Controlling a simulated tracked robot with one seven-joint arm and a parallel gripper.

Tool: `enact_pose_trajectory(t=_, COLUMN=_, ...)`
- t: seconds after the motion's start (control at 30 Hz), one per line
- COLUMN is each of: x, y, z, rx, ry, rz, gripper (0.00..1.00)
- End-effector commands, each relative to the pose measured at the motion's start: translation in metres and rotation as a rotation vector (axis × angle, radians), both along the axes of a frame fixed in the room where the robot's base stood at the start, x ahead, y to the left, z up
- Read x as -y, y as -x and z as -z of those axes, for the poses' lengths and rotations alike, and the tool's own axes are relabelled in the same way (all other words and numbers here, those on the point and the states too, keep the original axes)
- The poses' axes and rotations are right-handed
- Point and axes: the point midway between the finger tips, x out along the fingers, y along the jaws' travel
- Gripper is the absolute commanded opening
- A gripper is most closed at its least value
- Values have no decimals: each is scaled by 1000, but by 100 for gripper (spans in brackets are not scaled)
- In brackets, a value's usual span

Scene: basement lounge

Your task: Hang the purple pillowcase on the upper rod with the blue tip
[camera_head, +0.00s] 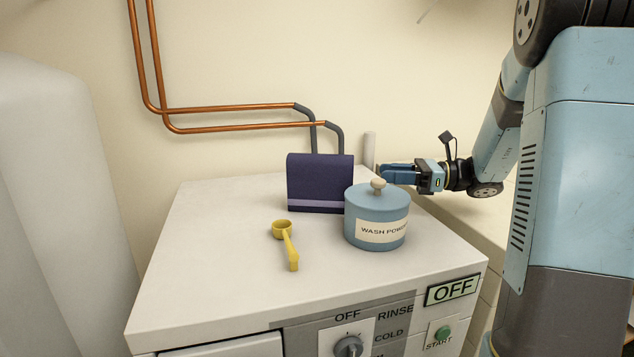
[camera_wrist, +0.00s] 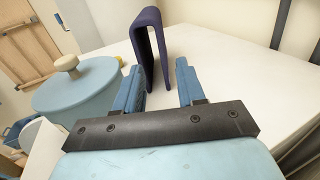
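The purple pillowcase (camera_head: 320,180) stands folded over, fold up, on the white washing machine top, with a paler band low on its front. In the wrist view the pillowcase (camera_wrist: 149,22) shows end-on as a narrow upside-down U, ahead of and between my fingers. My gripper (camera_head: 382,172) is to the right of the pillowcase, behind the wash powder jar, pointing left. In the wrist view my gripper (camera_wrist: 160,66) is open, with nothing held between its fingers. I cannot make out a rod with a blue tip in either view.
The blue lidded wash powder jar (camera_head: 376,220) stands close in front of my gripper and also shows in the wrist view (camera_wrist: 80,90). A yellow scoop (camera_head: 287,243) lies on the machine top (camera_head: 215,255). Copper pipes (camera_head: 230,108) with grey ends run behind the pillowcase.

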Motion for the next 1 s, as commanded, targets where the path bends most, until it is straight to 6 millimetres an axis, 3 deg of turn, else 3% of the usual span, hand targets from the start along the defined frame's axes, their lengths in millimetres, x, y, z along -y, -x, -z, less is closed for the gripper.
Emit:
enact_pose_trajectory(t=0.17, x=-11, y=-5, z=2, rx=-9, ry=-8, rz=4, gripper=39)
enact_pose_trajectory(t=0.5, x=-67, y=-15, z=3, rx=-8, ry=-7, rz=2, gripper=39)
enact_pose_trajectory(t=1.0, x=-101, y=-22, z=8, rx=-9, ry=-7, rz=5, gripper=39)
